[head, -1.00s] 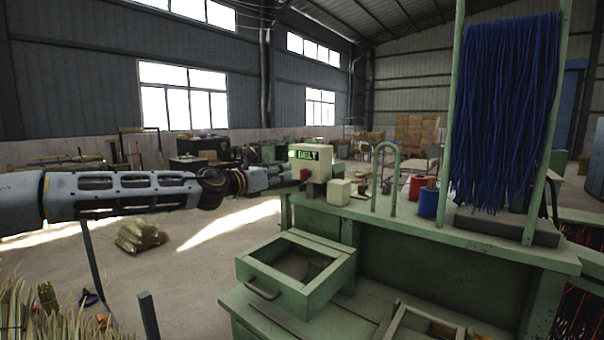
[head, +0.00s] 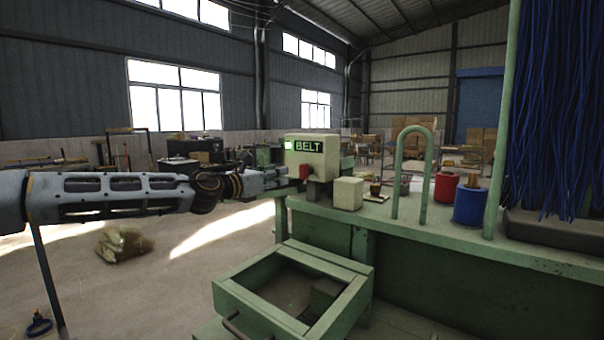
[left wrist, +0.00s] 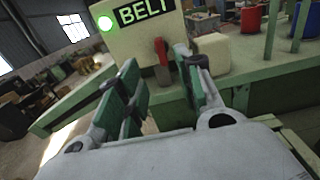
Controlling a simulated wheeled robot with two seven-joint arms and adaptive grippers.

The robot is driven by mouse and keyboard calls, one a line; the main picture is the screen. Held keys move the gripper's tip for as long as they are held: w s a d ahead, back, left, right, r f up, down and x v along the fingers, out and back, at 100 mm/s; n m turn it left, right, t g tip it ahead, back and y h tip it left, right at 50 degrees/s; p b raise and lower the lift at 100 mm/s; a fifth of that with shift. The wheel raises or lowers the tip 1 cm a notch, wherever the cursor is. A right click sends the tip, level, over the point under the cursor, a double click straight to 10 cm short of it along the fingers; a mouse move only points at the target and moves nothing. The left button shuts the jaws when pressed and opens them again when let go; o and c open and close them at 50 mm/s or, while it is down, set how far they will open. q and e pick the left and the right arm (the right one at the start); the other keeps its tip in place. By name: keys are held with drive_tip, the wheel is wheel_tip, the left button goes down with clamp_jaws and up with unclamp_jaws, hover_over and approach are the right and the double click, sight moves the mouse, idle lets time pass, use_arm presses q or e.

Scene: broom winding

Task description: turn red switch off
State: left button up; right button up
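The red switch (head: 304,172) is a small red lever on the front of a cream control box (head: 318,146) labelled BELT. A green light (head: 288,146) on the box is lit. In the left wrist view the red switch (left wrist: 162,51) shows beyond and between the finger tips. My left gripper (head: 288,180) reaches in from the left, just in front of the switch in the head view. In the left wrist view my left gripper (left wrist: 157,75) has its green-padded fingers apart with nothing between them. Whether it touches the switch is unclear. My right gripper is not in view.
The box stands on a green workbench (head: 400,222). Beside it are a small cream block (head: 348,194), a green hoop (head: 411,150), a red spool (head: 446,187) and a blue spool (head: 469,205). An open drawer (head: 235,303) juts out below.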

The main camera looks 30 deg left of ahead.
sight(301, 168)
use_arm(q)
drive_tip(key=shift+w+d+p, duration=0.15)
drive_tip(key=shift+w+p, duration=0.1)
drive_tip(key=shift+w, duration=1.55)
drive_tip(key=shift+w+d+p, duration=0.1)
drive_tip(key=shift+w+p, duration=0.15)
drive_tip(key=shift+w, duration=1.5)
drive_tip(key=shift+w+d, duration=0.15)
drive_tip(key=shift+w, duration=1.5)
drive_tip(key=shift+w+d, duration=0.15)
drive_tip(key=shift+w, duration=1.45)
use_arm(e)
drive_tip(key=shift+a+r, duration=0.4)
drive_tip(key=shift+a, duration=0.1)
use_arm(q)
drive_tip(key=shift+w+r, duration=0.1)
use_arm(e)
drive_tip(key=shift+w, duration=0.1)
